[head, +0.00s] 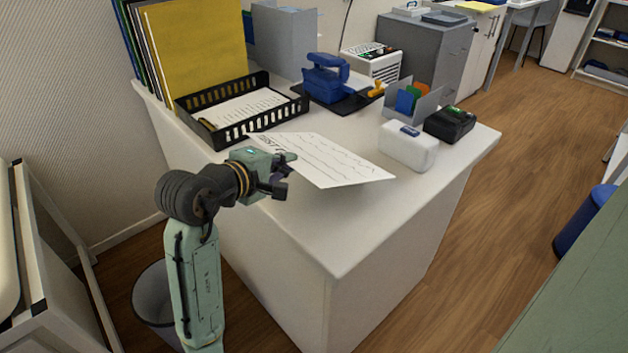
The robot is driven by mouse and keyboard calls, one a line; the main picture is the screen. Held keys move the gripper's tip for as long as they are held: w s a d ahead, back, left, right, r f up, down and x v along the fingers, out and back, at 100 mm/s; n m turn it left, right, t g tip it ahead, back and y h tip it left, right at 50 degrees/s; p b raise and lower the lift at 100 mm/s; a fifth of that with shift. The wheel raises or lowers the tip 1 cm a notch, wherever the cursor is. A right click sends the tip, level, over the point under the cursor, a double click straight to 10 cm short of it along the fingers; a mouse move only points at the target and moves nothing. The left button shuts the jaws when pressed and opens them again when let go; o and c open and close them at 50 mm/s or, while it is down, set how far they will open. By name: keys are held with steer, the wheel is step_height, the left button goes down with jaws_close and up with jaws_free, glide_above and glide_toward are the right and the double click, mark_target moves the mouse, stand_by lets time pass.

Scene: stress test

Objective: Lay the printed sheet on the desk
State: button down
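The printed sheet (335,160) is white with dark lines of print and a bolder heading at its left end. It shows over the near part of the white desk (300,232), between the black tray and the white box. I cannot tell whether it lies fully flat or is slightly raised. My gripper (284,173) is at the sheet's near left edge, with its fingers apart. One finger overlaps the sheet in the picture. Whether the fingers touch the sheet is unclear, and the gripper hides part of its edge.
A black tray (222,130) with papers stands behind the sheet. A white box (408,148), a black device (450,124) and a grey holder (424,106) stand to the right. A blue hole punch (325,82) is farther back. The desk's front strip is clear.

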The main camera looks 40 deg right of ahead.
steer(key=c, duration=2)
jaws_free()
steer(key=shift+o, duration=0.2)
steer(key=shift+a+r, duration=0.1)
steer(key=p+v, duration=0.4)
steer(key=v, duration=0.3)
steer(key=shift+a, duration=0.4)
steer(key=shift+s+r+p, duration=0.1)
steer(key=shift+r+p, duration=0.05)
steer(key=shift+p, duration=0.2)
